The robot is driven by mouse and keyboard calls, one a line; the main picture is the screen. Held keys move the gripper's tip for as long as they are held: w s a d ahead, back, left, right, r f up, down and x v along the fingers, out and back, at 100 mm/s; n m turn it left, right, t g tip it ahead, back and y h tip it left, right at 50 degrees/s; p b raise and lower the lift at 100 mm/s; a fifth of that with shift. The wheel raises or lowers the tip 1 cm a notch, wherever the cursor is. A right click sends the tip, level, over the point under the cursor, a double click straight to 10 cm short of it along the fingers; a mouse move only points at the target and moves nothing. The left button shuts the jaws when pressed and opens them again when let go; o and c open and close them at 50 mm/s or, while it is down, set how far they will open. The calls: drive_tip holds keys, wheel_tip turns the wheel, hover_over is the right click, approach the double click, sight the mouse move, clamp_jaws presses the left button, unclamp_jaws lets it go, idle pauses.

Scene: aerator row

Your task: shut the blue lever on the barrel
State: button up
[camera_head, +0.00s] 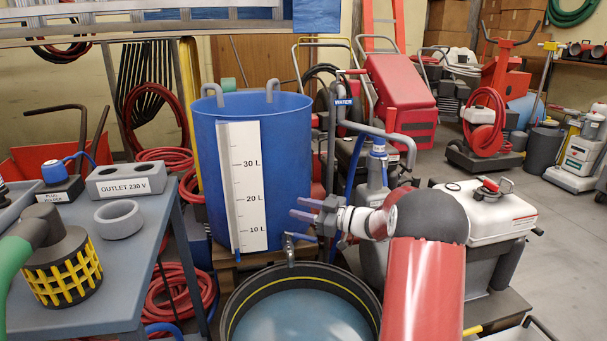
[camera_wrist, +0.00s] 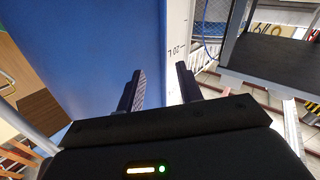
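The blue barrel (camera_head: 212,150) stands upright in the middle of the head view, with a white litre scale (camera_head: 240,190) on its front. It fills the left of the wrist view (camera_wrist: 90,50), with the scale's edge (camera_wrist: 177,30) beside it. A metal tap (camera_head: 290,252) sticks out low on the barrel, and the blue lever (camera_head: 301,237) shows as a short bar pointing right from it. My gripper (camera_head: 295,207) is just above the lever, right of the scale, fingers pointing left. In the wrist view its fingers (camera_wrist: 160,84) are apart with nothing held between them. The lever is not visible there.
A round dark tub (camera_head: 300,310) of water sits below the tap. A grey table (camera_head: 110,290) at left carries an outlet box (camera_head: 126,181), a grey ring (camera_head: 118,219) and a yellow-black strainer (camera_head: 62,270). A white tank (camera_head: 490,212) stands right of my arm.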

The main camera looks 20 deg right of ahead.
wheel_tip(320, 180, up, 11)
drive_tip(key=p, duration=0.1)
drive_tip(key=shift+f, duration=0.2)
